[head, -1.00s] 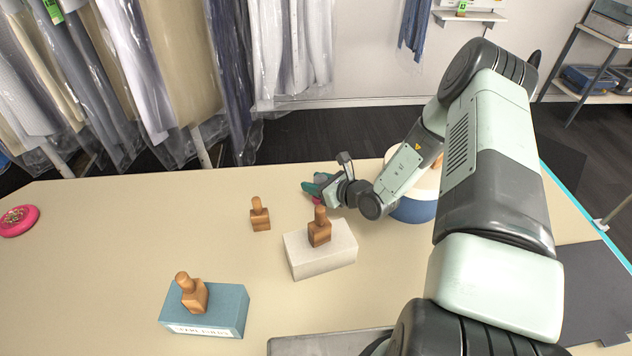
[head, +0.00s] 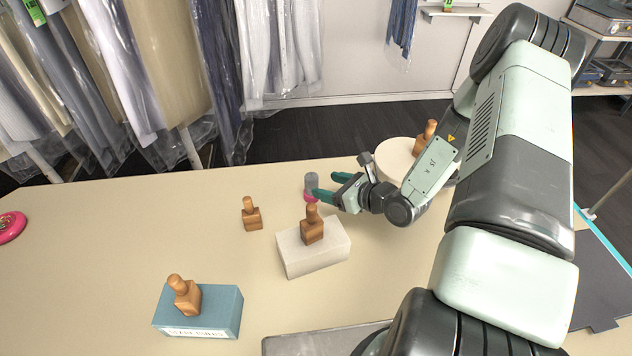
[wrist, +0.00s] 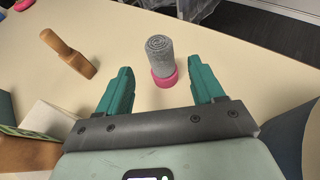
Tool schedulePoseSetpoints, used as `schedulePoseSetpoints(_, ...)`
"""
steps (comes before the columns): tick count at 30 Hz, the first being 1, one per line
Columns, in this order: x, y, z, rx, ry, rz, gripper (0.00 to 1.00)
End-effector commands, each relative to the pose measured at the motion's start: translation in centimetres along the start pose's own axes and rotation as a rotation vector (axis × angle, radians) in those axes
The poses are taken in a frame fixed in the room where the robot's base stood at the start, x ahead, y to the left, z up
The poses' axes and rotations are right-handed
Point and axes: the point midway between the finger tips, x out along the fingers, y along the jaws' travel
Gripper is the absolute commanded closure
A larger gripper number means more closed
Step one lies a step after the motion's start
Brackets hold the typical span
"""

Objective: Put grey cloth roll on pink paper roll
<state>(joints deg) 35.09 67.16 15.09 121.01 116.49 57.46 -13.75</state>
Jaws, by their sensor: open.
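The grey cloth roll (head: 311,181) stands upright on top of the pink paper roll (head: 310,197), on the table behind the white box. In the wrist view the grey cloth roll (wrist: 159,58) shows its spiral end, and the pink paper roll (wrist: 164,80) is a wider ring under it. My gripper (head: 331,187) is open and empty just to the right of the rolls. In the wrist view the rolls are ahead of the two green fingers, centred in the gap and apparently touching neither.
Wooden stamp-like pieces stand on the table (head: 90,250), on the white box (head: 318,258), on the blue box (head: 222,312) and on a round pale-topped container (head: 395,160) behind my arm. A pink disc (head: 11,226) lies far left.

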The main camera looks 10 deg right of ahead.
Motion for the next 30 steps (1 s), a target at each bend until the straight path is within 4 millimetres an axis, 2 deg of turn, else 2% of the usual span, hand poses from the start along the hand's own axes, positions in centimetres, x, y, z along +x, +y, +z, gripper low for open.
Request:
schedulePoseSetpoints(3,-1.8,-0.1,0.0,0.0,-0.001,-0.002,0.33)
schedulePoseSetpoints(8,-3.0,0.0,0.0,0.0,0.0,0.0,0.33)
schedulePoseSetpoints(24,-3.1,0.0,0.1,-0.005,-0.001,0.003,0.33)
schedulePoseSetpoints(27,-3.3,0.3,1.6,-0.057,-0.006,0.035,0.33)
schedulePoseSetpoints(29,-3.5,0.7,3.3,-0.122,-0.011,0.075,0.33)
schedulePoseSetpoints(30,-3.8,1.2,4.8,-0.182,-0.014,0.114,0.33)
